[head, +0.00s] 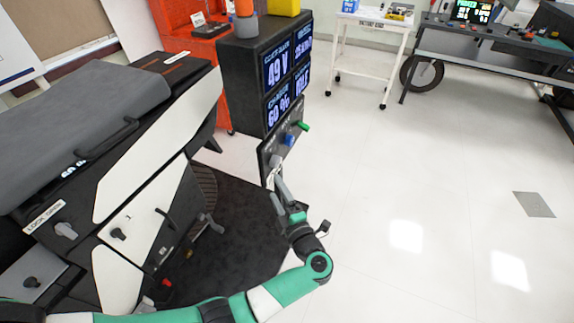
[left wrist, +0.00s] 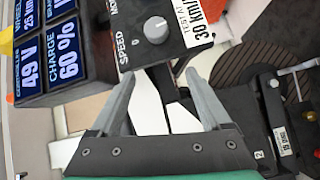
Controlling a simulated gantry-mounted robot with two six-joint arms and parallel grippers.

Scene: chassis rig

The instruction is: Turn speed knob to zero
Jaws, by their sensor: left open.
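The speed knob (left wrist: 156,29) is a round light grey knob on a dark panel marked SPEED, with a "TEST AT 30 KM/H" label beside it. Its exact setting is too small to read. In the head view the grey knob (head: 275,161) sits at the near end of the control panel (head: 266,153), below blue and green knobs. My left gripper (left wrist: 161,77) is open and empty, its two grey fingers pointing toward the knob without visibly gripping it. In the head view the left gripper (head: 279,182) is just below the panel's near end. My right gripper is not in view.
The display box (head: 240,90) above the panel shows 49 V and 60 %. A black and white chassis (head: 130,190) stands at the left. A white cart (head: 375,22) and a workbench (head: 480,45) stand at the back. The floor at the right is clear.

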